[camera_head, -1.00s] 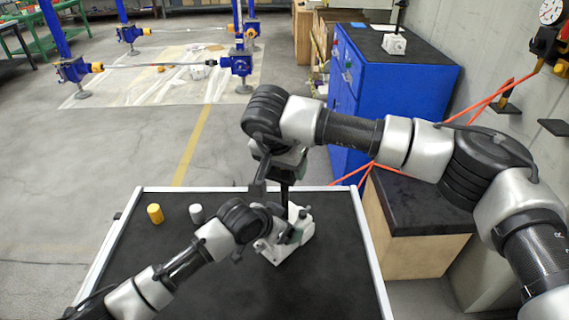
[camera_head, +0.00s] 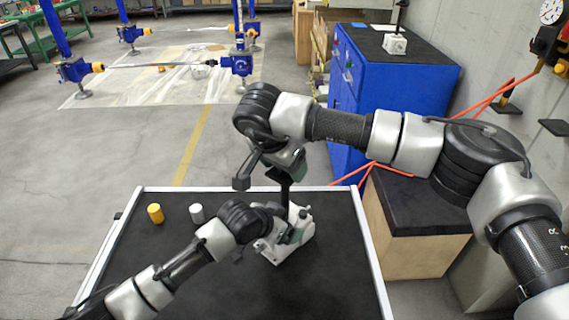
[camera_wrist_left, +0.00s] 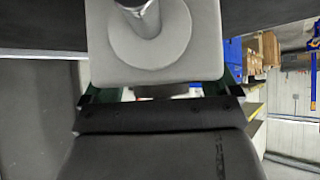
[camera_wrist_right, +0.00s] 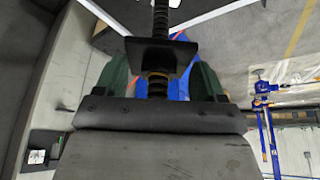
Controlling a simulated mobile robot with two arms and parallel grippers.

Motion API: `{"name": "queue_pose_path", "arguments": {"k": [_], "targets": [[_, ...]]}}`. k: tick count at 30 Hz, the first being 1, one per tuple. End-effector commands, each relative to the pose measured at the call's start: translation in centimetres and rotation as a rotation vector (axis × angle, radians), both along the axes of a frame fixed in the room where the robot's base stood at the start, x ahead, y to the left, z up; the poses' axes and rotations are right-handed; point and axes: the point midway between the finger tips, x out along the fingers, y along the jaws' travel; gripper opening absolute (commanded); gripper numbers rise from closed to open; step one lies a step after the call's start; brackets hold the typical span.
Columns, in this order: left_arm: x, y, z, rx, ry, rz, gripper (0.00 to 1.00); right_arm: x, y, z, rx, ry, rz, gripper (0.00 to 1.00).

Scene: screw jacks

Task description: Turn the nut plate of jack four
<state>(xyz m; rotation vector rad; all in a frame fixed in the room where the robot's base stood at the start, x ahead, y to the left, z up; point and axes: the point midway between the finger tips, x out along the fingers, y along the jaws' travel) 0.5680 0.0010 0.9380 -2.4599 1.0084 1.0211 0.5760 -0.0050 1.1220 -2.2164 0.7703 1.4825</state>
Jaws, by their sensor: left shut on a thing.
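A light grey screw jack (camera_head: 297,245) stands on the black table top with its dark spindle (camera_head: 285,193) pointing up. My left gripper (camera_head: 280,235) is shut on its housing, which fills the space between the green fingers in the left wrist view (camera_wrist_left: 155,55). My right gripper (camera_head: 288,165) is at the upper part of the spindle. In the right wrist view, the black nut plate (camera_wrist_right: 160,55) sits on the threaded spindle (camera_wrist_right: 160,18), between the spread green fingers (camera_wrist_right: 160,85). Contact with the plate is not clear. The plate is mostly hidden in the head view.
A yellow cylinder (camera_head: 155,213) and a grey cylinder (camera_head: 196,213) stand on the black table (camera_head: 140,265), left of the jack. A blue cabinet (camera_head: 400,85) behind carries another light jack (camera_head: 395,43). Blue jacks (camera_head: 237,63) stand on the floor at the back.

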Motion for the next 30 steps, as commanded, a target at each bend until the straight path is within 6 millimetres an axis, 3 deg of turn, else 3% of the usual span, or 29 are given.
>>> {"name": "queue_pose_path", "arguments": {"k": [1,4,16,30], "targets": [[0.0,-0.2,0.2,-0.002,-0.003,-0.005,0.07,0.0,0.2,0.2,0.004,-0.003,0.004,0.76],[0.0,-0.2,0.2,-0.003,-0.003,-0.004,0.07,0.0,0.1,0.2,0.002,-0.002,0.003,0.92],[0.0,-0.1,0.2,-0.004,-0.001,-0.002,0.07,-0.2,0.2,1.0,0.0,-0.001,0.001,0.92],[0.0,-0.1,0.2,-0.007,-0.001,0.0,0.07,-2.8,2.5,9.3,0.0,-0.002,0.003,0.92]]}}
